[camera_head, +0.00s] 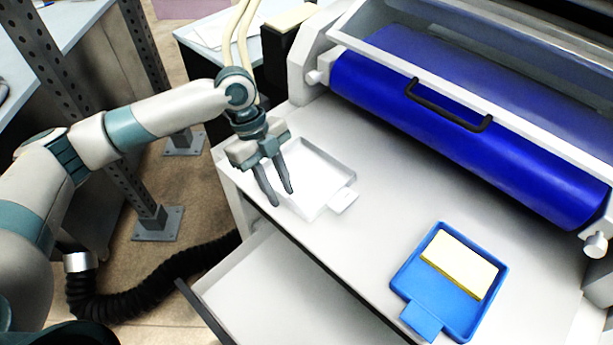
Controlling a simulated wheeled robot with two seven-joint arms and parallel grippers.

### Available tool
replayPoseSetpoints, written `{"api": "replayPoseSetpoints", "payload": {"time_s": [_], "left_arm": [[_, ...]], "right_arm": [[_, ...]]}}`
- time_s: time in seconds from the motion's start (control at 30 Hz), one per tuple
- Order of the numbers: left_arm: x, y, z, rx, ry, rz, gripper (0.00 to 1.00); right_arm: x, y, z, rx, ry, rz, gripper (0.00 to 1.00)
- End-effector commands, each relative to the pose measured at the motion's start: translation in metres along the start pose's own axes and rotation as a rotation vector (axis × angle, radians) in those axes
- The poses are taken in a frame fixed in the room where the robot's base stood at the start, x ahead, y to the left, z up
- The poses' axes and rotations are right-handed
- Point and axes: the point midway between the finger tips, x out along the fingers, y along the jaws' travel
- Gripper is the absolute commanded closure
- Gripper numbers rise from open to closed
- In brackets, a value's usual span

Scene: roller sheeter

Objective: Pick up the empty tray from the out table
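An empty white tray (319,170) with a small tab handle lies on the left part of the light grey out table (345,245). My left gripper (283,197) points down over the tray's left edge. Its two dark fingers are apart with nothing seen between them. The fingers hide part of the tray's left side, and I cannot tell whether they touch it. My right gripper is not in view.
A blue tray (428,315) holding a pale yellow block (459,265) lies at the table's right. Behind is the machine's blue roller (455,130) with a black handle (448,105). An open drawer (270,290) juts out below the front edge. The table between the trays is clear.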

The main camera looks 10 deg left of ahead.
Motion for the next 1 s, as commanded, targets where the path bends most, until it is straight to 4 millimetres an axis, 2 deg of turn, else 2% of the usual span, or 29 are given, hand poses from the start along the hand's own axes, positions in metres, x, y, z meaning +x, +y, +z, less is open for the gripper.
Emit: {"api": "replayPoseSetpoints", "payload": {"time_s": [0.17,0.3,0.77,1.0], "left_arm": [[0.0,0.0,0.0,0.0,0.0,0.0,0.73],[-0.001,0.0,0.0,0.0,0.0,0.0,1.0],[-0.004,-0.001,-0.001,0.001,-0.001,-0.002,1.0],[-0.024,-0.001,-0.009,0.002,-0.002,-0.005,1.0]], "right_arm": [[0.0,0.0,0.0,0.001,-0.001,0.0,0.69],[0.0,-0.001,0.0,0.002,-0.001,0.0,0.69],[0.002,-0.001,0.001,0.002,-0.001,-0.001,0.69],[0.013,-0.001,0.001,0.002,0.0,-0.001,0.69]]}}
